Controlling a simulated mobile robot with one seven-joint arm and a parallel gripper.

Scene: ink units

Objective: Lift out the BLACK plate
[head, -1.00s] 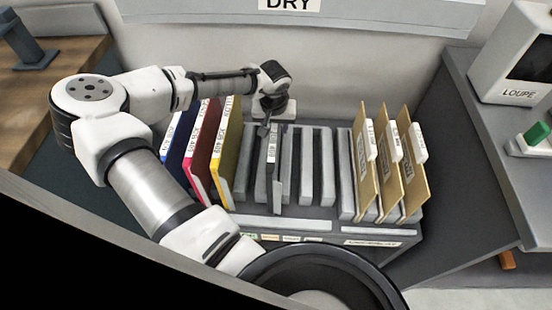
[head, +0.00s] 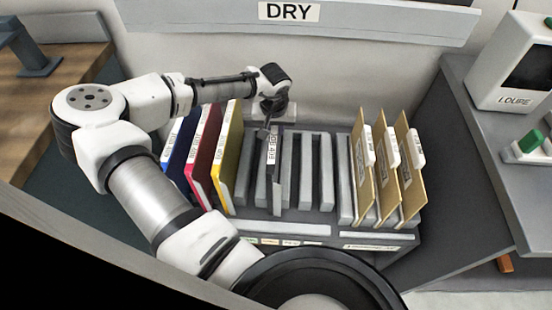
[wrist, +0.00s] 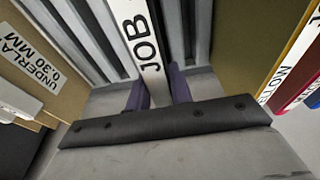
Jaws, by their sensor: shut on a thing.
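The black plate (head: 275,175) stands upright in a slot of the grey rack in the head view, right of the yellow plate (head: 228,155). A white job label runs along its edge. My gripper (head: 267,132) is at the plate's upper end, partly hidden by its own wrist. In the wrist view my gripper (wrist: 160,90) has its two dark purple fingers on either side of the plate's white labelled edge (wrist: 142,35), which reads "JOB". It is shut on the plate. The plate's lower part still sits between the rack dividers.
Blue (head: 181,145) and red (head: 205,150) plates stand left of the yellow one. Empty slots lie between grey dividers (head: 308,170) to the right, then several tan folders (head: 362,180). A "DRY" ledge (head: 380,22) runs along the wall behind.

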